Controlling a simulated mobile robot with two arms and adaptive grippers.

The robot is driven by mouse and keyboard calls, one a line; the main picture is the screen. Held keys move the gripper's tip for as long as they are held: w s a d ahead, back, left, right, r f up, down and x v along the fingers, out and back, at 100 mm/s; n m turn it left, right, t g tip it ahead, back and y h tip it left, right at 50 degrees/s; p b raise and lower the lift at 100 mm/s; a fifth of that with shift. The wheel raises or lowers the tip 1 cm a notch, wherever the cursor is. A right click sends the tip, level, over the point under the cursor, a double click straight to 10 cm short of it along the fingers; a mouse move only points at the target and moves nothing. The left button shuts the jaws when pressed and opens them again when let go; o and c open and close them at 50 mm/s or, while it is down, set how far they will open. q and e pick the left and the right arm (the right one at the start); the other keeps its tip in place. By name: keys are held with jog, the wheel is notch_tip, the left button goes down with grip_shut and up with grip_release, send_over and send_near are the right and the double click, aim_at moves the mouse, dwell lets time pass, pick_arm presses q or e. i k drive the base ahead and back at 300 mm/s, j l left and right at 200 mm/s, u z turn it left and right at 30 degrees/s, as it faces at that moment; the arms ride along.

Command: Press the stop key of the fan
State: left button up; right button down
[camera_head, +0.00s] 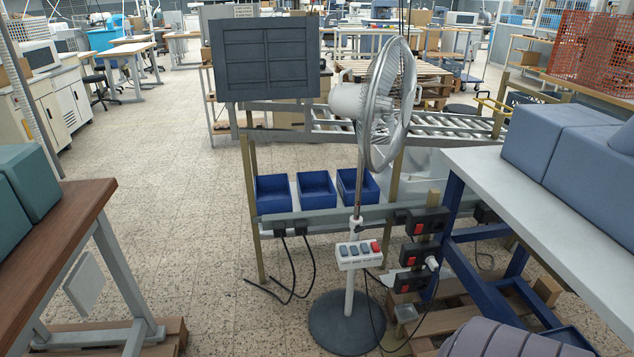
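The pedestal fan (388,105) stands on the floor in the middle of the head view, on a round dark base (347,325). Its caged head faces right. A white control box (360,262) sits on the pole below the head. The box has a row of grey-blue keys (353,250) and one red key (376,247) at the right end. Lettering under the keys is too small to read, so I cannot confirm which is the stop key. Nothing touches the box. Neither of my grippers is in view.
A wooden-topped table (62,235) stands at left and a grey-topped bench (545,210) at right.

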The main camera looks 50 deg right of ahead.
aim_at(374, 244)
jog(key=i+l, duration=0.2)
jog(key=l, duration=0.2)
jog(key=i+l, duration=0.2)
jog(key=l, duration=0.2)
jog(key=i+l+u, duration=0.1)
jog(key=l, duration=0.25)
jog(key=l+z, duration=0.2)
jog(key=l, duration=0.25)
jog(key=i+l+z, duration=0.2)
jog(key=l, duration=0.3)
jog(key=k, duration=0.1)
